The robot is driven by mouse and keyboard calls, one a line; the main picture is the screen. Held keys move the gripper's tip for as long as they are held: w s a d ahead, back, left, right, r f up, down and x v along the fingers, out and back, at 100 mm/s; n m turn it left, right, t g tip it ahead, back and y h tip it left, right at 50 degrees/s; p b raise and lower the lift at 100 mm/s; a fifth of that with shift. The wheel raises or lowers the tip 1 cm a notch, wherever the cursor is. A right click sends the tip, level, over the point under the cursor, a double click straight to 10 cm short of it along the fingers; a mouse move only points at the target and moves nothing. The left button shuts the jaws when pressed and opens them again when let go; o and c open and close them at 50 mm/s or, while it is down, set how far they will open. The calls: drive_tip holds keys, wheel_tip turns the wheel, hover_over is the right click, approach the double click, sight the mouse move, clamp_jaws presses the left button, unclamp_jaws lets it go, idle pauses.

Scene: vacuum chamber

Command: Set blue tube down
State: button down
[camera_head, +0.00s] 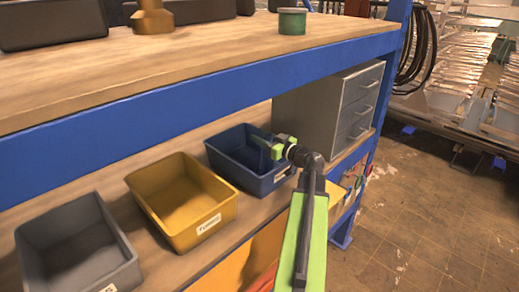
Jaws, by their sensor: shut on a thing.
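My gripper (268,147) is at the end of my green and black arm, over the blue bin (226,166) on the lower shelf. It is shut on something. The blue tube cannot be made out clearly against the blue bin and behind the green fingers. The fingers are at about the level of the bin's rim, above its right part. The bin has a white label on its front, and its visible inside looks empty.
A yellow bin (171,223) and a grey bin (72,264) stand to the left. A grey drawer cabinet (350,105) stands right of the blue bin.

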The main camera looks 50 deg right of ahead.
drive_tip(key=shift+f, duration=0.85)
drive_tip(key=c, duration=0.9)
unclamp_jaws()
drive_tip(key=shift+r, duration=0.1)
drive_tip(key=shift+a+r, duration=0.1)
drive_tip(key=shift+r, duration=0.1)
